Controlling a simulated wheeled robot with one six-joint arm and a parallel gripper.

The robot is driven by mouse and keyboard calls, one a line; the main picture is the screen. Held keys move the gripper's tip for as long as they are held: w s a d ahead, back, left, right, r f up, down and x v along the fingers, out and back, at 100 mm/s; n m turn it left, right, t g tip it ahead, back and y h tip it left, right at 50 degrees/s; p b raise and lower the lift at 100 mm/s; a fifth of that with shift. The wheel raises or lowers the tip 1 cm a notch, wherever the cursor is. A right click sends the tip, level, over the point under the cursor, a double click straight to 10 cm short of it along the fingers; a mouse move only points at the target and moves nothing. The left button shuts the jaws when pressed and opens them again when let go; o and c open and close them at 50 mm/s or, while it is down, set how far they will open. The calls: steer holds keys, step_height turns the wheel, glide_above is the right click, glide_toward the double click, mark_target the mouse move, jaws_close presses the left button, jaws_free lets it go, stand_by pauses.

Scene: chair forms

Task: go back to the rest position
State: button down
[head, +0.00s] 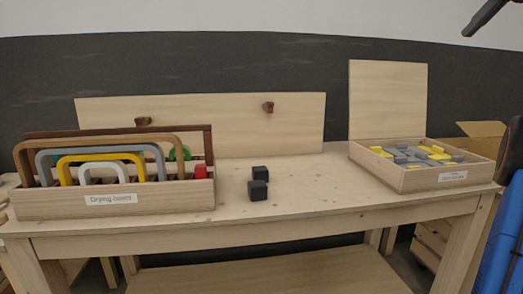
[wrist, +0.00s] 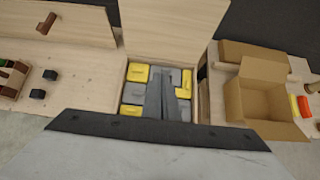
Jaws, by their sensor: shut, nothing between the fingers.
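My gripper (wrist: 165,84) shows in the wrist view as dark grey fingers, shut and empty. In that picture it overlaps the open wooden box (wrist: 198,105) of yellow and grey pieces; I see no piece held. In the head view a dark slim part of my arm shows at the top right corner, above the bench. The same wooden box (head: 412,182) stands at the bench's right end, its lid (head: 388,98) upright behind it.
A labelled wooden rack (head: 150,203) with coloured arches stands at the bench's left. Two black blocks (head: 258,191) lie mid-bench, with bare wood around them. A back panel (head: 215,125) has two brown pegs. An open cardboard box (wrist: 255,108) stands right of the wooden box.

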steer(key=w+a+f+n+g, duration=0.1)
steer(key=a+f+n, duration=0.25)
steer(key=a, duration=0.35)
steer(key=a+f+n, duration=0.2)
steer(key=a+n, duration=0.3)
steer(key=a, duration=0.1)
steer(key=s+a+f+n+g, duration=0.1)
steer(key=s+a+f+n, duration=0.25)
steer(key=a+f, duration=0.35)
steer(key=s+a+f+n+g, duration=0.1)
steer(key=s+a+f+n, duration=0.2)
steer(key=a+f+n, duration=0.35)
steer(key=s+a+f+n, duration=0.3)
steer(key=s+f+n, duration=0.2)
steer(key=f, duration=0.9)
steer(key=s+a+f+n+g, duration=0.1)
steer(key=s+a+f+n, duration=0.2)
steer(key=s+f+n, duration=0.3)
steer(key=s+a+f+n, duration=0.3)
steer(key=s+f, duration=1)
steer(key=f, duration=0.9)
steer(key=n, duration=0.2)
steer(key=shift+n+g+h, duration=0.3)
steer(key=shift+n, duration=0.05)
steer(key=shift+r, duration=0.1)
